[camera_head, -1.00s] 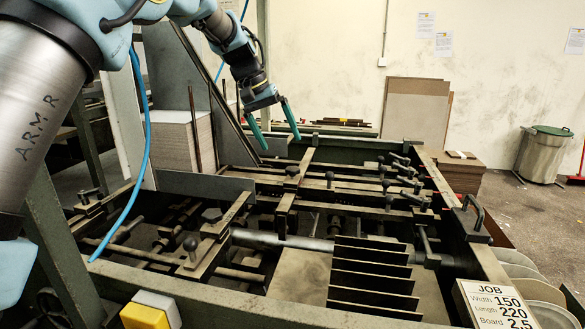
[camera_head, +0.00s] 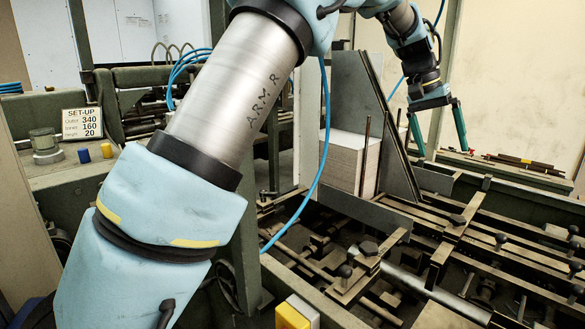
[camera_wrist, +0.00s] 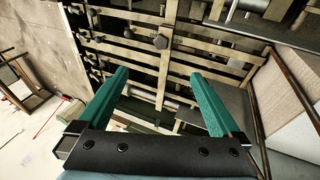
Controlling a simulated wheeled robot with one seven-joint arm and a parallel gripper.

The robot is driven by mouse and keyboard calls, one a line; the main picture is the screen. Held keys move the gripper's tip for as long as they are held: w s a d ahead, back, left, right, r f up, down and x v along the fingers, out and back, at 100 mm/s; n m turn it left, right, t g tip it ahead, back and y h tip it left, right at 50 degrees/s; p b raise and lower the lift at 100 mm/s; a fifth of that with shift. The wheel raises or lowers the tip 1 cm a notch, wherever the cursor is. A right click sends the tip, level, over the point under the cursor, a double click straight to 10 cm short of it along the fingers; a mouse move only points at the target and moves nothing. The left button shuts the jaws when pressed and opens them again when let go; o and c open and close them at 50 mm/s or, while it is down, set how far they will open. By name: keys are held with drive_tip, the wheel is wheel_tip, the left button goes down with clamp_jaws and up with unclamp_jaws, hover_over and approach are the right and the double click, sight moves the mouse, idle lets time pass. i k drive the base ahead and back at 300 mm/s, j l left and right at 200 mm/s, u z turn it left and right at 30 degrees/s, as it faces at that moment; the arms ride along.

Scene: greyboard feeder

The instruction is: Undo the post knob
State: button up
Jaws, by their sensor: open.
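Several dark knobs sit on the feeder's bars; I cannot tell for certain which is the post knob. A wide, dark knob (camera_head: 458,220) sits on a crossing bar in the head view. Another wide knob (camera_head: 370,248) is on a nearer bar, with a ball-topped knob (camera_head: 346,271) beside it. My gripper (camera_head: 442,150) hangs above the far side of the feeder, its green fingers apart and empty. In the wrist view a dark faceted knob (camera_wrist: 160,42) on a pale bar lies beyond the gap between the fingertips (camera_wrist: 158,76), not touched.
A stack of pale board (camera_head: 350,160) and a slanted grey plate (camera_head: 376,125) stand left of my gripper. The feeder's crossing bars and rods lie below. A set-up sign (camera_head: 82,123) and a bench are at the far left. A yellow button box (camera_head: 296,314) is at the front.

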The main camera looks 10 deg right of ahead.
sight(457, 221)
drive_tip(key=k, duration=1)
